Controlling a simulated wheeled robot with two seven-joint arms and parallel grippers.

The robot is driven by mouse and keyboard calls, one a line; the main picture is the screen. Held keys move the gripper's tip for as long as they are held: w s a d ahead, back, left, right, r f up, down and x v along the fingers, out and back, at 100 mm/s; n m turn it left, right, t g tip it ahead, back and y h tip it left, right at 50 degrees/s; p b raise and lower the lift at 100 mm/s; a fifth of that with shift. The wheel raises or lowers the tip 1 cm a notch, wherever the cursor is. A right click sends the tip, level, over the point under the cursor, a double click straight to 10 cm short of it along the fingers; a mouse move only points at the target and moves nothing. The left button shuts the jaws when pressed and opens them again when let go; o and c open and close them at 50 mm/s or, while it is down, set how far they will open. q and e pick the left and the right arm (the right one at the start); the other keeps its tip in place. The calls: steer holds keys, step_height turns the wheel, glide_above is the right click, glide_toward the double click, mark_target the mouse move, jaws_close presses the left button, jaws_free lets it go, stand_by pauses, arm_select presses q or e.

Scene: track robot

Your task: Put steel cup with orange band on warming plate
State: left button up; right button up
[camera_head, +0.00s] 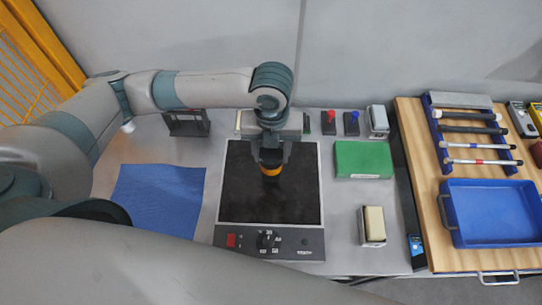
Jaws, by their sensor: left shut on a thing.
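The warming plate (295,205) is a black square surface with a control panel along its front edge, on the grey table. My left gripper (271,160) points down over the upper middle of the plate. It is shut on the steel cup with the orange band (271,170). Only the cup's orange band and a dark part below it show clearly; the gripper hides the rest. I cannot tell whether the cup touches the plate. My right gripper is not in view.
A blue cloth (158,197) lies left of the plate. A green box (363,160) and a cream-topped block (373,225) lie to the right. Red and blue switches (340,122) stand behind. A wooden table (428,190) at right holds a blue tray (450,215).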

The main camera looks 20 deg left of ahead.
mark_target(271, 160)
arm_select(q)
step_height(271, 160, down, 3)
steer(key=shift+r+p, duration=0.15)
steer(key=shift+p, duration=0.3)
steer(key=shift+f, duration=0.25)
steer(key=o, duration=1.3)
steer(key=shift+r, duration=0.2)
step_height(271, 160, up, 12)
steer(key=b, duration=0.3)
